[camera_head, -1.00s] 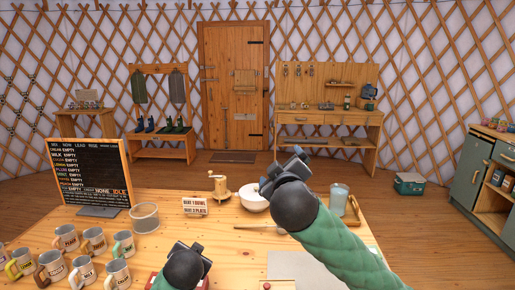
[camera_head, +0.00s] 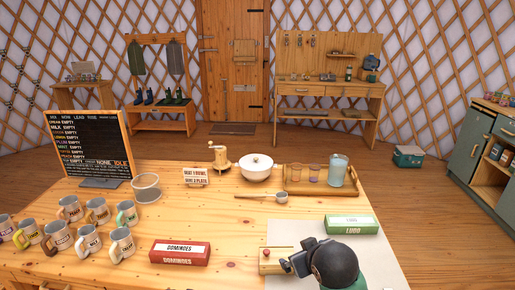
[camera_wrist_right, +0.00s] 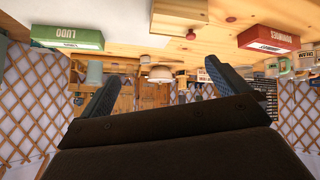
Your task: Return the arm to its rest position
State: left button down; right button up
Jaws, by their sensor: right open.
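My right arm's green sleeve shows only at the bottom edge of the head view. My left gripper is in neither current view.
Several mugs (camera_head: 90,238) stand left. A white bowl (camera_head: 257,170) and wooden tray (camera_head: 294,185) are farther back.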

pick_arm(q)
jog(key=s+f+g, duration=0.2)
jog(key=s+f, duration=0.4)
jog(key=s, duration=0.4)
jog(key=s+d+f+n+g, duration=0.1)
jog(key=s+f+g, duration=0.1)
jog(key=s+f, duration=0.5)
jog(key=s, duration=0.4)
jog(key=shift+n+g+h, duration=0.3)
jog(key=shift+g, duration=0.1)
pick_arm(e)
jog(key=s+d+f+m+g, duration=0.2)
jog(key=s+f+g, duration=0.5)
jog(key=s+f, duration=1.8)
jog(key=s, duration=0.4)
jog(key=shift+d+f+m, duration=0.25)
jog(key=shift+m, duration=0.15)
